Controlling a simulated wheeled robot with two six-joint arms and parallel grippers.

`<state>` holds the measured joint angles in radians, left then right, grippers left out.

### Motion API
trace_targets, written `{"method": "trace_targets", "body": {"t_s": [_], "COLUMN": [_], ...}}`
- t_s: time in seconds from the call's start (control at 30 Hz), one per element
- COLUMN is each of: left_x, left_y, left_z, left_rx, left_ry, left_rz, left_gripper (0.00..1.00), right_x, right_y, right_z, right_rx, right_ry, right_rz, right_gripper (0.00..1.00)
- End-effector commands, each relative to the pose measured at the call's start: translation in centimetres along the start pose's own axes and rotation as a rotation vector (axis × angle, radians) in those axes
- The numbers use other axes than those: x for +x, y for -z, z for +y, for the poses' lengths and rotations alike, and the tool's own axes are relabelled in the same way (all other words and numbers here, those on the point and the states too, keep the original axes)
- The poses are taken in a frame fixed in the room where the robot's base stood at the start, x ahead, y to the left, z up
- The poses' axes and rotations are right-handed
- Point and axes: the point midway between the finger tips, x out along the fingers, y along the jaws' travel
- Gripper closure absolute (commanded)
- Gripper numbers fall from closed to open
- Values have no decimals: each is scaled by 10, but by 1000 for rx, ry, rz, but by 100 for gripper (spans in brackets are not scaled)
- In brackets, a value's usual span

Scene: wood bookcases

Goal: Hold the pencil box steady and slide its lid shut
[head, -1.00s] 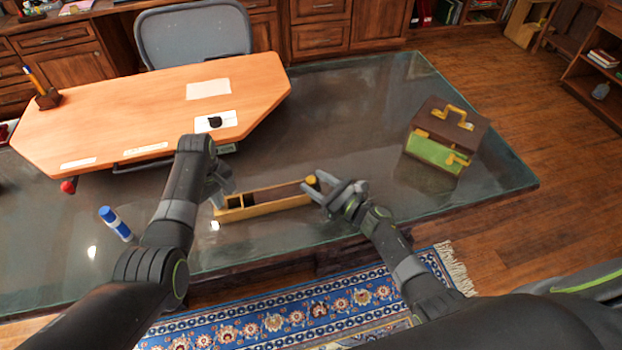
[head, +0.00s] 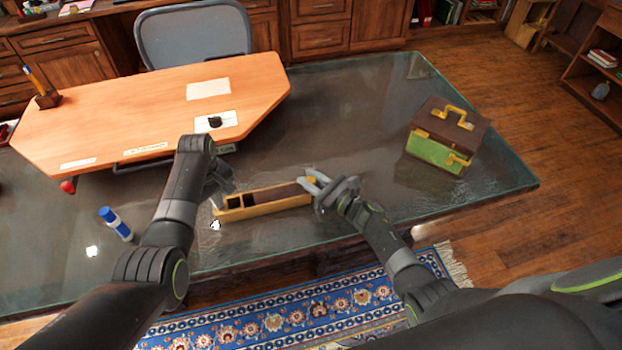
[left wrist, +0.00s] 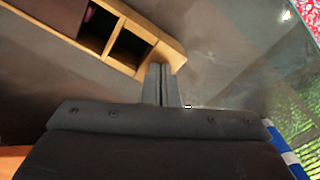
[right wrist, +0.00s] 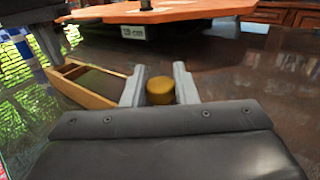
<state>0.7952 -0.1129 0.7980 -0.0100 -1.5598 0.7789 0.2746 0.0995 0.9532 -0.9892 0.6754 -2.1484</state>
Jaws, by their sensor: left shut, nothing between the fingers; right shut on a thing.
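The pencil box (head: 265,208) is a long, narrow, light-wood box on the glass desk top. Its dark lid (head: 283,193) covers the right part, and open compartments (left wrist: 130,45) show at the left end. My left gripper (head: 221,190) is shut and empty at the box's left end; in the left wrist view its fingertips (left wrist: 161,68) are at the end wall, though contact is hard to confirm. My right gripper (head: 307,181) is at the right end, shut on a round yellow knob (right wrist: 160,91), which its fingers mostly hide in the head view.
The orange-brown desk board (head: 160,105) lies behind the box. A brown and green case (head: 440,140) with a yellow handle stands at the right. The glass between box and case is clear.

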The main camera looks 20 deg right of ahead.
Motion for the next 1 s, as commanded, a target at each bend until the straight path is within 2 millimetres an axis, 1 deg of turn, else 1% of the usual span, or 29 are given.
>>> {"method": "trace_targets", "body": {"t_s": [0.03, 0.17, 0.3, 0.37, 0.63, 0.67, 0.7, 0.8, 1.0], "left_x": [7, 7, 7, 7, 7, 7, 7, 7, 7], "left_y": [-4, -4, -4, -4, -5, -5, -5, -6, -5], "left_z": [-3, -3, -2, -2, -2, -1, -1, -1, -2], "left_rx": [-2, -2, -2, -2, -1, -1, -1, -1, 0], "left_ry": [7, 7, 7, 6, 4, 4, 3, 3, 5], "left_rz": [-13, -13, -13, -14, -15, -15, -15, -15, -15], "left_gripper": [100, 100, 100, 100, 100, 100, 100, 100, 100], "right_x": [0, 4, 15, 19, 20, 20, 20, 20, 19], "right_y": [1, 1, 1, 1, 1, 1, 1, 1, 1], "right_z": [0, 6, 23, 28, 30, 30, 30, 30, 29], "right_rx": [1, 2, 4, 3, 1, 1, 1, 1, 0], "right_ry": [-1, -1, -1, -1, -3, -3, -3, -2, -1], "right_rz": [0, -1, -2, -2, -1, -2, -1, -1, -1], "right_gripper": [100, 100, 100, 100, 100, 70, 65, 53, 53]}}
